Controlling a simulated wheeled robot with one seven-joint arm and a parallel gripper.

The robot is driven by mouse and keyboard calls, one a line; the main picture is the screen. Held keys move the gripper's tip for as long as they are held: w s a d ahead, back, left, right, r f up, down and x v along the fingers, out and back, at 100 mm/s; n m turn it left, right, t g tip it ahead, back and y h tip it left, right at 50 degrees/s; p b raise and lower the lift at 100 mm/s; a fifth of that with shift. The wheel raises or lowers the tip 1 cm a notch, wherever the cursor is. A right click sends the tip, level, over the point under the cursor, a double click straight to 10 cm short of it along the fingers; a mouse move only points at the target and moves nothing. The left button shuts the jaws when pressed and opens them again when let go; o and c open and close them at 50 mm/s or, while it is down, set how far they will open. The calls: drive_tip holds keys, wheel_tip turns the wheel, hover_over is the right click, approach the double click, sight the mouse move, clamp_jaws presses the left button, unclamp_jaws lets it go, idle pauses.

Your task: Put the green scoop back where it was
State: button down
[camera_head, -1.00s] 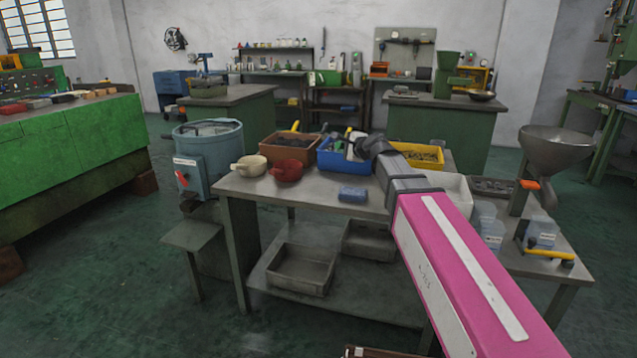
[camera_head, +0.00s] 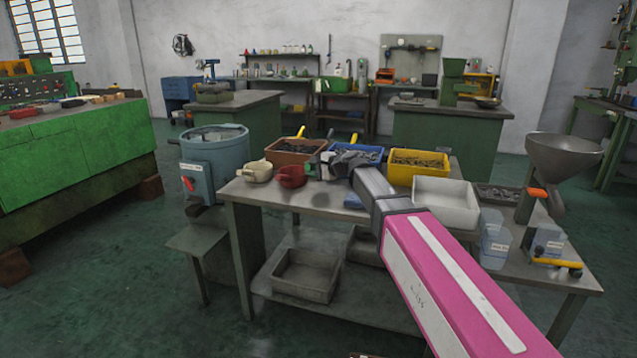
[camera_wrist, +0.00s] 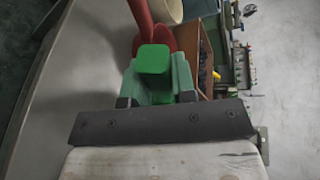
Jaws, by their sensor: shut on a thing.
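My gripper (camera_wrist: 155,85) is shut on the green scoop (camera_wrist: 153,60), with its fingers on either side of a green block-like part. The rest of the scoop is hidden or hard to make out. In the head view my gripper (camera_head: 318,167) is small and dark, just right of the red scoop (camera_head: 292,177), above the workbench (camera_head: 310,203). The red scoop (camera_wrist: 142,15) also shows directly beyond the green part in the wrist view; I cannot tell whether they touch. A cream scoop (camera_head: 256,172) stands left of the red one.
Behind my gripper are a brown bin (camera_head: 285,151), a blue bin (camera_head: 375,152) and a yellow bin (camera_head: 420,155), each with small parts. A white tray (camera_head: 445,200) is on the right. A blue-grey drum machine (camera_head: 212,160) stands left. The bench front left is bare.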

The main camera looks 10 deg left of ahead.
drive_tip(key=shift+w+d+f, duration=0.3)
drive_tip(key=shift+w+f, duration=0.25)
drive_tip(key=shift+f, duration=0.5)
drive_tip(key=shift+w+d+f, duration=0.25)
drive_tip(key=shift+w+f, duration=0.35)
drive_tip(key=shift+f, duration=0.45)
drive_tip(key=shift+w+d+f, duration=0.3)
drive_tip(key=shift+w+f, duration=0.25)
drive_tip(key=shift+f, duration=0.5)
drive_tip(key=shift+f, duration=0.1)
drive_tip(key=c, duration=0.9)
unclamp_jaws()
drive_tip(key=shift+c, duration=0.2)
drive_tip(key=v, duration=1.2)
